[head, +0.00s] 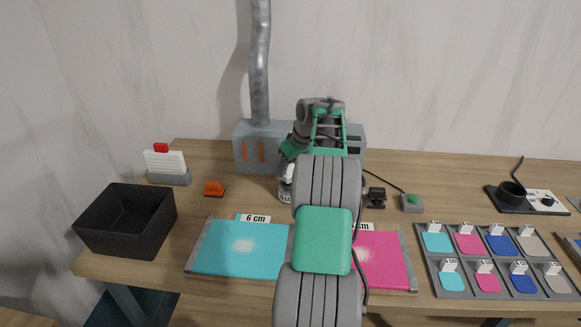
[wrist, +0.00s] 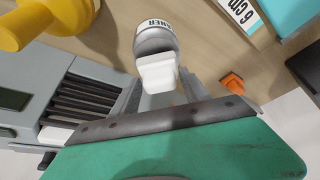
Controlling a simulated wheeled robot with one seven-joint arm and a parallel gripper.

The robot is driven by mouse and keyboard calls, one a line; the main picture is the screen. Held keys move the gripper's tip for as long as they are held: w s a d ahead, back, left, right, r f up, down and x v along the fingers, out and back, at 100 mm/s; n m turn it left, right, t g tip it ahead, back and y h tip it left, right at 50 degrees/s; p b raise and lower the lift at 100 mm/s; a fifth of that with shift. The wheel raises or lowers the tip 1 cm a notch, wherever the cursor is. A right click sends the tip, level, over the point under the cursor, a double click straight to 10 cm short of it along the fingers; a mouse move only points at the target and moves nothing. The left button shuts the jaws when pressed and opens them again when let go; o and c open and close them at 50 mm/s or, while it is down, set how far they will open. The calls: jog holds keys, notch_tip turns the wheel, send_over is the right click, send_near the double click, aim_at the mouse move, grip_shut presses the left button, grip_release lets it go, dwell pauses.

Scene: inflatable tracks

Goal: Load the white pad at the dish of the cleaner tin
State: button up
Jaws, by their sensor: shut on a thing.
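The cleaner tin (wrist: 155,38), a grey-white round container with dark lettering, stands just beyond my fingertips in the wrist view. In the head view the tin (head: 286,190) shows partly beside my arm. My gripper (wrist: 160,84) is shut on the white pad (wrist: 157,72), a small pale block between its fingers. The pad overlaps the near top of the tin in the wrist view; I cannot tell whether it touches the dish. In the head view my arm hides the pad and most of the gripper.
A grey machine (head: 250,155) with a duct stands behind the tin. A yellow object (wrist: 45,20) lies close to the tin. An orange clip (head: 214,188), a cyan panel (head: 240,255), a pink panel (head: 385,262), a black bin (head: 125,225) and a swatch tray (head: 430,280) surround the area.

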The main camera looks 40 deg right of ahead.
aim_at(290, 166)
jog(key=shift+f+b, duration=0.6)
jog(key=shift+f, duration=0.35)
dwell(1.0)
notch_tip(290, 166, up, 7)
jog(key=p, duration=0.7)
jog(key=shift+r, duration=0.15)
jog(key=shift+w+a, duration=0.1)
jog(key=w+a+r, duration=0.2)
jog(key=a+r, duration=0.1)
jog(key=a, duration=0.8)
jog(key=w+a+r, duration=0.2)
jog(key=w+a, duration=0.1)
jog(key=a, duration=0.9)
jog(key=s+a, duration=0.5)
jog(key=a, duration=0.6)
jog(key=s+a+n, duration=0.1)
jog(key=s+a, duration=0.4)
jog(key=a, duration=0.6)
jog(key=shift+s, duration=0.35)
